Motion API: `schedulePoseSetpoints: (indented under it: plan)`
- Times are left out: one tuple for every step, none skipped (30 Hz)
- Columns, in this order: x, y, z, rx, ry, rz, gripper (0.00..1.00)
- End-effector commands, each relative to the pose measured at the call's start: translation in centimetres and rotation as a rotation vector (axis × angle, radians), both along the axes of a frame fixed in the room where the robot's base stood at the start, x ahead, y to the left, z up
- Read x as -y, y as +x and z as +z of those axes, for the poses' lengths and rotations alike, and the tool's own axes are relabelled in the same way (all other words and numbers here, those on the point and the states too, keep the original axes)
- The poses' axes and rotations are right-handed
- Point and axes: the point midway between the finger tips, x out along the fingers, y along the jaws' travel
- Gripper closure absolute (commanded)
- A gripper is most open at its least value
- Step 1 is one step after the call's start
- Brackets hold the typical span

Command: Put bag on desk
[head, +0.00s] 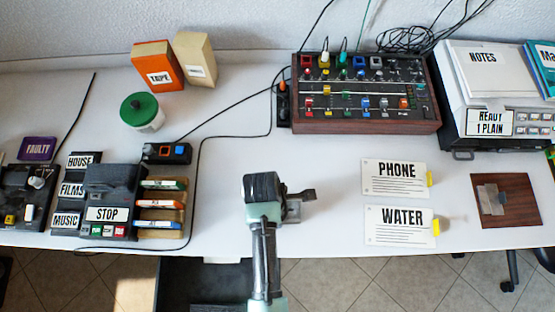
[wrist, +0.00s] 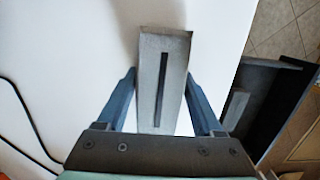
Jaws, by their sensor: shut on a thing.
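My gripper (wrist: 161,76) is shut on a grey, box-like thing (wrist: 150,105) with a long dark slot in its face. In the wrist view its two blue fingers stand on either side of this thing. In the head view my gripper (head: 290,206) is over the front middle of the white desk (head: 325,215), and only a small grey part shows beside it. I cannot tell whether the held thing touches the desk. Nothing else in view is plainly a bag, and I cannot tell whether the held thing is one.
PHONE (head: 395,178) and WATER (head: 400,226) cards and a brown board (head: 506,200) lie to the right. A mixer (head: 365,95) stands behind. The STOP device (head: 112,195) and a green-lidded jar (head: 142,113) are left. A black cable (head: 198,165) crosses the desk. Open desk surrounds my gripper.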

Motion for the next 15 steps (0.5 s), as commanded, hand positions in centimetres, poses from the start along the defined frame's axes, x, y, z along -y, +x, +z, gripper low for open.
schedulePoseSetpoints:
  plan:
    - [-0.01,0.01,-0.06,0.000,0.000,0.000,0.26]
    - [0.00,0.01,-0.05,0.000,0.000,0.000,0.21]
    - [0.00,0.00,-0.05,0.000,0.000,0.000,0.14]
    - [-0.01,0.00,-0.04,0.000,0.000,0.000,0.08]
    - [-0.01,0.00,-0.04,0.000,0.000,0.000,0.03]
    - [-0.01,0.00,-0.04,0.000,0.000,0.000,0.02]
    - [-0.01,0.00,-0.04,0.000,0.000,0.000,0.02]
    - [-0.01,0.00,-0.04,0.000,0.000,0.000,0.02]
    - [-0.01,0.00,-0.03,0.000,0.000,0.000,0.02]
    - [-0.01,0.00,-0.03,0.000,0.000,0.000,0.02]
    - [-0.01,0.00,-0.03,0.000,0.000,0.000,0.02]
    - [-0.01,0.00,-0.03,0.000,0.000,0.000,0.02]
    - [0.00,0.00,0.00,0.000,0.000,0.000,0.02]
    - [0.00,0.01,0.07,0.000,0.000,0.000,0.02]
    - [0.00,0.02,0.26,0.001,0.000,0.000,0.02]
